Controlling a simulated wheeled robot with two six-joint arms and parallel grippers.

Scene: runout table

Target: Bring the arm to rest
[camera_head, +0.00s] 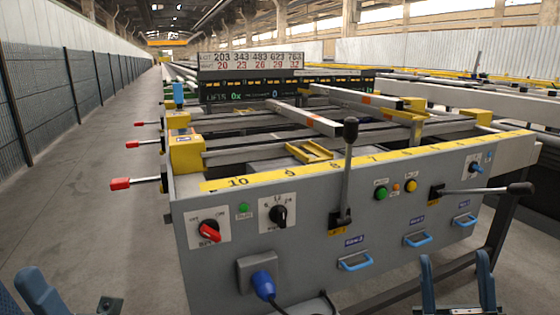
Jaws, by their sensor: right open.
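My right gripper (457,285) is at the bottom right, its two dark fingers pointing up and apart with nothing between them. It is in front of the runout table's grey front panel (330,255), below the right-hand blue handles, and appears apart from them. Part of my left arm's end (40,292) shows at the bottom left corner, blue and dark. It is cut off by the frame edge, and whether its jaws are open cannot be told.
The panel carries a red switch (209,231), a black selector (279,215), an upright black-knobbed lever (348,175), a sideways lever (485,190) and a blue plug (263,285). Red-tipped handles (121,184) stick out left. The floor aisle (90,220) on the left is clear.

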